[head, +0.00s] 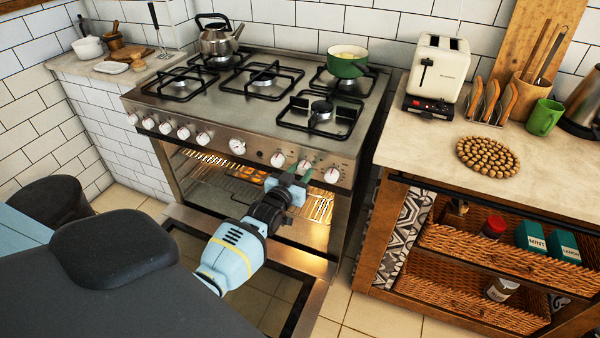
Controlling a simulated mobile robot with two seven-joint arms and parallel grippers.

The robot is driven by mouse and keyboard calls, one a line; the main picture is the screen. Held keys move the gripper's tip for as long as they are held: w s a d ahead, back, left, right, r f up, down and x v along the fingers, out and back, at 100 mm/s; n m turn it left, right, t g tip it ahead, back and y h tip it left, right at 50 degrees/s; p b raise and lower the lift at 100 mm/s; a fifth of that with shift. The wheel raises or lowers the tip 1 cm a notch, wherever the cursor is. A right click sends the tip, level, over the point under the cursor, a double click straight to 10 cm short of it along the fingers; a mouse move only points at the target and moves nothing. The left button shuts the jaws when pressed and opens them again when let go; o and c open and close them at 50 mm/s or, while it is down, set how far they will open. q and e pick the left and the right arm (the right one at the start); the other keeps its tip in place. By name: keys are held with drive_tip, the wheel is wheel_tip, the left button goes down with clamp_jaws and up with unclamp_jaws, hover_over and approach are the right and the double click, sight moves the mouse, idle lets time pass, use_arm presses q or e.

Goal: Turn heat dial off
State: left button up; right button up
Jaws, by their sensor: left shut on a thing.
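The stove (215,110) stands against the tiled wall, with a row of white dials along its front panel. My left gripper (296,172) reaches up from below and is shut on the white dial (304,165), second from the right on the panel. Its green fingers hide part of that dial, so its pointer cannot be read. A free dial (278,159) sits just left of it and another dial (332,175) just right. My right gripper is not in view.
The oven door (313,309) hangs open below my left arm, with the lit oven interior (208,180) behind it. A kettle (217,38) and a green pot (347,62) stand on the stove. A counter (415,145) with a toaster (438,68) is at the right.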

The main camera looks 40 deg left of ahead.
use_arm(q)
drive_tip(key=shift+n, duration=0.9)
drive_tip(key=o, duration=1)
drive_tip(key=shift+s, duration=0.1)
drive_tip(key=s+d+p, duration=0.1)
drive_tip(key=s, duration=0.6)
drive_tip(key=shift+s+r, duration=0.15)
drive_tip(key=shift+s, duration=0.15)
drive_tip(key=shift+d, duration=0.1)
